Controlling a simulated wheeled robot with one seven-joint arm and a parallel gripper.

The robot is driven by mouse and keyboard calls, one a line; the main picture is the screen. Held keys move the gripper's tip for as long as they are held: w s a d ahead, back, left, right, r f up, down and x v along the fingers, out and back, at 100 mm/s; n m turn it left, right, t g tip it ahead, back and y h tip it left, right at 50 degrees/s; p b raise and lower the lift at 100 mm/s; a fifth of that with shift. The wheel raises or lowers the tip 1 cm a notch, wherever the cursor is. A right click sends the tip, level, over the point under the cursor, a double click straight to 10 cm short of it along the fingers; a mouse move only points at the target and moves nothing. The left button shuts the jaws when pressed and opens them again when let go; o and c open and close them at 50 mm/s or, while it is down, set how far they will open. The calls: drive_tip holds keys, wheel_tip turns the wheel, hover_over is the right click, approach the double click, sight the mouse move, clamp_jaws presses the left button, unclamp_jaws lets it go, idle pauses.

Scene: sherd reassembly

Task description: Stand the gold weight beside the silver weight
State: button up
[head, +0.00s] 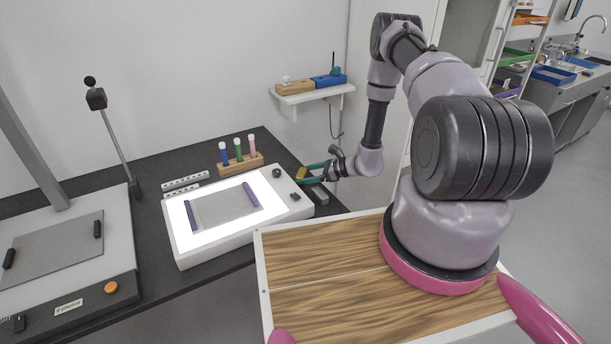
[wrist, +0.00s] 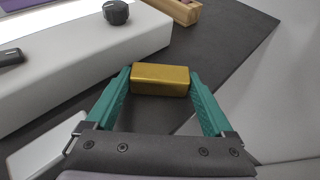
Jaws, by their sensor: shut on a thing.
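The gold weight (wrist: 160,78) is a gold block held between the green fingertips of my gripper (wrist: 160,82) in the wrist view. Its long side runs across the gap between the fingers. In the head view the gold weight (head: 302,174) shows at my gripper (head: 311,173), over the bench at the right end of the light box. A grey block (head: 319,197) lies on the bench just beside the box, near my gripper. A pale flat-topped piece (wrist: 45,142) shows at lower left in the wrist view. I cannot tell whether either is the silver weight.
The white light box (head: 185,247) carries a grey sheet (head: 225,206), blue and purple bars and dark knobs (wrist: 117,12). A wooden rack (head: 242,164) with coloured tubes stands behind it. The dark bench (wrist: 232,65) is clear near its right edge.

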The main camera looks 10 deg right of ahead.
drive_tip(key=shift+f, duration=0.1)
drive_tip(key=o, duration=1.6)
drive_tip(key=shift+c, duration=0.2)
